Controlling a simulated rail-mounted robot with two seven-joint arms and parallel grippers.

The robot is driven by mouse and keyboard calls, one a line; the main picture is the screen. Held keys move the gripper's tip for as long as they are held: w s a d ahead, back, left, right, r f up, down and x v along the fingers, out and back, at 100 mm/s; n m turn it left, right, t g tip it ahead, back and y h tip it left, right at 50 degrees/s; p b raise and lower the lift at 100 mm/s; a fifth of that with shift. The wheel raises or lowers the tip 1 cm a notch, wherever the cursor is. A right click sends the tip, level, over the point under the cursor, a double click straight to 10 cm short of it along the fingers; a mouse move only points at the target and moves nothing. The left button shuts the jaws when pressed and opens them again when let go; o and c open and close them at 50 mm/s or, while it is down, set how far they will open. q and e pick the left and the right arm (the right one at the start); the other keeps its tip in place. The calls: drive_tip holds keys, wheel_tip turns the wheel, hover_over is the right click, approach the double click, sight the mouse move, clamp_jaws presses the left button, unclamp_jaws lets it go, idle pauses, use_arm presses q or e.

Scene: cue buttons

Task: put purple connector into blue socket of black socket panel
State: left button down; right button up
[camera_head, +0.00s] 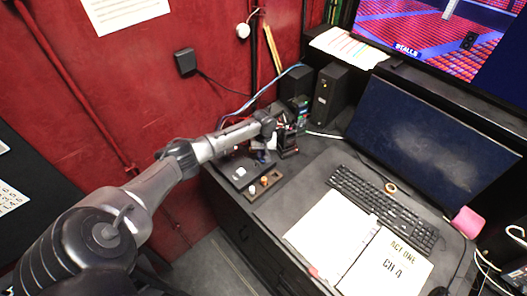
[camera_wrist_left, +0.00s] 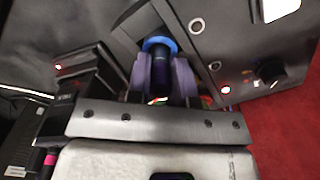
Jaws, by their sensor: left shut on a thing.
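My left gripper (camera_wrist_left: 161,72) is shut on the dark purple connector (camera_wrist_left: 160,75), which sits between its two fingers in the left wrist view. The blue socket (camera_wrist_left: 158,43) shows as a blue ring right at the connector's far end, lined up with it. I cannot tell how deep the connector sits in the ring. The black socket panel (camera_wrist_left: 126,40) shows as a dark surface around the ring, partly hidden by the fingers. In the head view my left gripper (camera_head: 272,135) reaches down over the desk's back left corner, and the connector is too small to make out.
A grey panel with a black knob (camera_wrist_left: 269,72) and a lit red light (camera_wrist_left: 225,90) lies close at the right of the fingers. In the head view, a small tray with knobs (camera_head: 264,184) is nearer the desk edge. A keyboard (camera_head: 382,205) and open binder (camera_head: 330,228) lie to the right.

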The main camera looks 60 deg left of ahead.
idle(0.3)
use_arm(q)
drive_tip(key=shift+f, duration=0.55)
idle(0.4)
drive_tip(key=c, duration=0.8)
unclamp_jaws()
drive_tip(key=shift+r, duration=0.1)
drive_tip(key=shift+r+p, duration=0.6)
drive_tip(key=shift+p, duration=0.15)
wheel_tip(320, 180, up, 6)
drive_tip(key=p, duration=0.6)
drive_tip(key=shift+f+p, duration=0.2)
drive_tip(key=shift+p, duration=0.2)
